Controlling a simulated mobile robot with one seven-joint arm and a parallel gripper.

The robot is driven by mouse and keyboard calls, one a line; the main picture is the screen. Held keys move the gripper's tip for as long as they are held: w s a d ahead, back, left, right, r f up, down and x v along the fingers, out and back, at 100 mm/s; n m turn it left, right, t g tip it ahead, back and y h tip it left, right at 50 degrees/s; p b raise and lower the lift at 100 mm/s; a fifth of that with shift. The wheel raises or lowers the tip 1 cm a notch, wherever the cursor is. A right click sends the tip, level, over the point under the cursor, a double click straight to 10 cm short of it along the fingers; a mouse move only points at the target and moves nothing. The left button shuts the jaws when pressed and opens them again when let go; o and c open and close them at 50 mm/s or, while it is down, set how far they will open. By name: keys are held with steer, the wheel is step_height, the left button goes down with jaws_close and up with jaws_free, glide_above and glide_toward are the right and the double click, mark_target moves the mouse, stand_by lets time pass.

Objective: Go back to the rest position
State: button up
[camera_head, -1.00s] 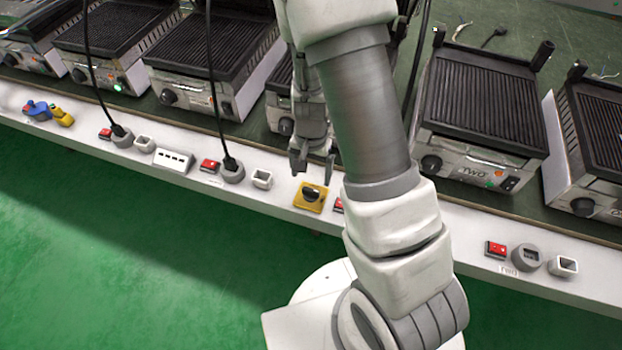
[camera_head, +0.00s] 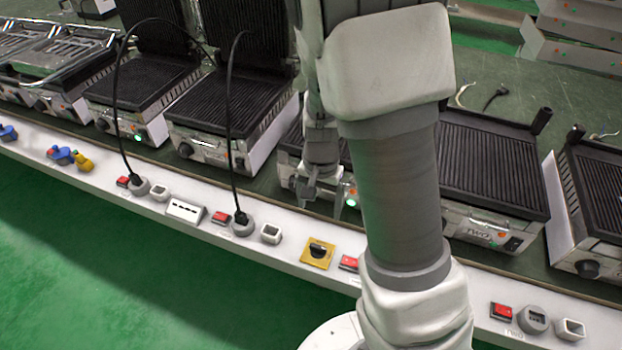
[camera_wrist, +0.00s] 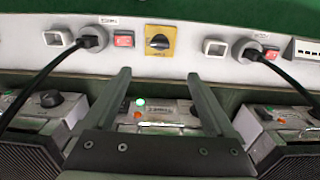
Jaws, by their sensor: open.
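My gripper (camera_head: 328,197) is in the head view, in front of a grill and above the white ledge, partly beside my own forearm. In the wrist view my gripper (camera_wrist: 159,78) shows two dark fingers spread apart with nothing between them. Beyond the fingertips is a yellow plate with a black rotary knob (camera_wrist: 160,40) on the ledge. The same yellow knob plate (camera_head: 318,253) is below and left of my gripper in the head view. My gripper touches nothing that I can see.
Several contact grills (camera_head: 492,180) line the dark bench behind the white ledge (camera_head: 110,190). The ledge carries red switches (camera_head: 221,217), sockets and two plugged black cables (camera_head: 231,130). The grill facing the wrist camera has a lit green light (camera_wrist: 140,102). Green floor (camera_head: 130,275) lies in front.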

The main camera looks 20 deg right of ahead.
steer(key=s+r+n+t+p, duration=0.2)
steer(key=s+r+p, duration=0.1)
steer(key=r, duration=0.8)
steer(key=s+r+n+t+p, duration=0.1)
steer(key=s+r+n+p, duration=0.2)
steer(key=s+r, duration=0.3)
steer(key=s+r+n+t+p, duration=0.2)
steer(key=s+r, duration=0.3)
steer(key=r, duration=1.2)
steer(key=shift+t+p, duration=0.3)
steer(key=shift+p, duration=0.6)
